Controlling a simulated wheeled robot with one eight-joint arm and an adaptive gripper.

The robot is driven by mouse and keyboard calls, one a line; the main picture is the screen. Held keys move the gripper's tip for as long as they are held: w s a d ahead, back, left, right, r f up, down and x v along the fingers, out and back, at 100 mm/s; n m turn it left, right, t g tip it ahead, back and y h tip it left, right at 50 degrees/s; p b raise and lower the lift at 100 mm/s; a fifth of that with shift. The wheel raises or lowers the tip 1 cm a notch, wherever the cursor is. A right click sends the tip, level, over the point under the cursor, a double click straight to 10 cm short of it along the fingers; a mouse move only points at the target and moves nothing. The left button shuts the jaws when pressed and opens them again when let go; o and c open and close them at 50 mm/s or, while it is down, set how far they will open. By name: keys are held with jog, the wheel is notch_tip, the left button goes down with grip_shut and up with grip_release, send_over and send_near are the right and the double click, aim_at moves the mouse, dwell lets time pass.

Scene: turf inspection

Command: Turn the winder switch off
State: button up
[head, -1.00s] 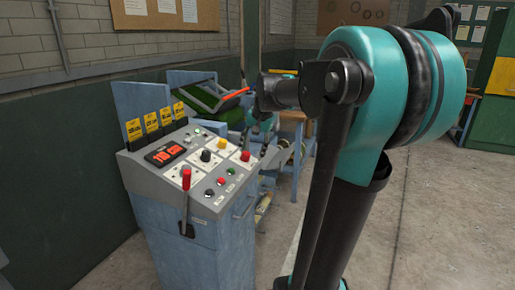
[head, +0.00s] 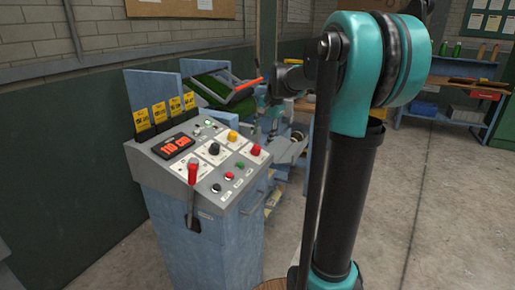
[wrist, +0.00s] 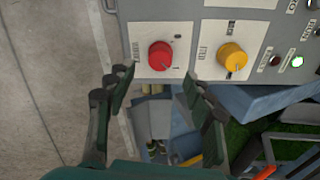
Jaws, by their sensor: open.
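A control console (head: 160,185) has rotary switches on white plates: a red knob (head: 256,151), a yellow knob (head: 233,136) and a black knob (head: 214,149). Their labels are too small to read, so I cannot tell which is the winder switch. In the wrist view my gripper (wrist: 158,84) is open and empty. Its fingertips lie just below and to either side of the red knob (wrist: 160,56), apart from it. The yellow knob (wrist: 232,57) stands to the right, outside the fingers. In the head view the gripper is hard to make out behind my arm.
A red-handled lever (head: 192,173) and several small buttons are on the console front. A display (head: 178,146) reads 110 cm, below several yellow tags. A green lamp (wrist: 297,62) is lit. A machine with green turf (head: 215,92) stands behind. Floor at right is open.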

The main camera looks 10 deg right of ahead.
aim_at(257, 147)
jog(key=x, duration=0.7)
jog(key=shift+c, duration=0.4)
jog(key=c, duration=1.1)
